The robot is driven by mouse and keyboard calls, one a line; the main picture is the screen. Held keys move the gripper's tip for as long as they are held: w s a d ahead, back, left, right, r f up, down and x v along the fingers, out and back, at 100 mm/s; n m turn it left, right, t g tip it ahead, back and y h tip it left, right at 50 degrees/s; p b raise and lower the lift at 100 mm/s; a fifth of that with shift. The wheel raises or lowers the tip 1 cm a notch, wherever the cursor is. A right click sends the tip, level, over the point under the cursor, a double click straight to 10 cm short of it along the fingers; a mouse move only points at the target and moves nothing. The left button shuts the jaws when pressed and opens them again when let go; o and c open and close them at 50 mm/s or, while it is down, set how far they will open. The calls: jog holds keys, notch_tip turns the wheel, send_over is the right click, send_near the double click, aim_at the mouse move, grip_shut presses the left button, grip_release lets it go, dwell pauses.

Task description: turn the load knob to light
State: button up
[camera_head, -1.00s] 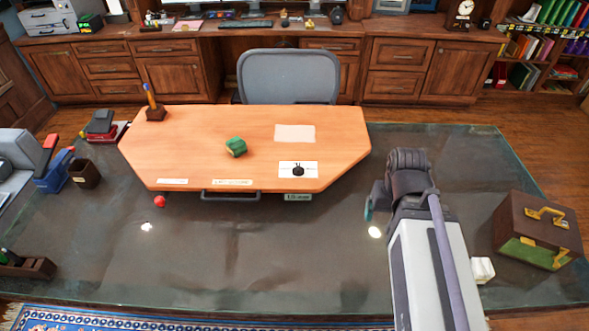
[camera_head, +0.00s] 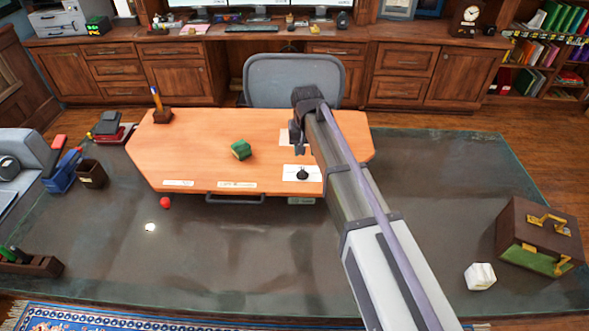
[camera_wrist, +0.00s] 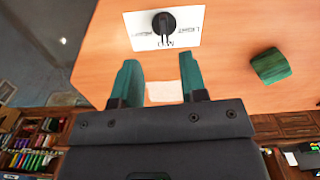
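The load knob (camera_wrist: 164,22) is a small black dial on a white label card (camera_wrist: 188,36) with small print, upside down in the wrist view. One word there looks like LIGHT. In the head view the knob (camera_head: 302,174) sits near the front right of the orange desk top (camera_head: 200,150). Its handle seems to point toward the card's middle word. My gripper (camera_wrist: 160,65) has two teal fingers, spread apart with nothing between them. They are short of the knob in the wrist view. In the head view my arm hides part of the desk's right side.
A green block (camera_head: 241,149) lies mid-desk, left of the knob. A pen holder (camera_head: 161,112) stands at the back left corner. A pale sheet (camera_wrist: 163,92) lies behind the knob. A grey chair (camera_head: 292,80) is behind the desk. A brown box (camera_head: 538,235) and white cube (camera_head: 480,276) stand at right.

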aim_at(302, 170)
jog(key=shift+m, duration=0.5)
jog(key=f+b, duration=0.3)
jog(key=w+f+b, duration=0.1)
jog(key=f+b, duration=0.3)
jog(key=w+f+b, duration=0.1)
jog(key=f+b, duration=0.3)
jog(key=shift+a, duration=0.3)
jog(key=shift+r, duration=0.1)
jog(key=shift+c, duration=0.2)
grip_shut()
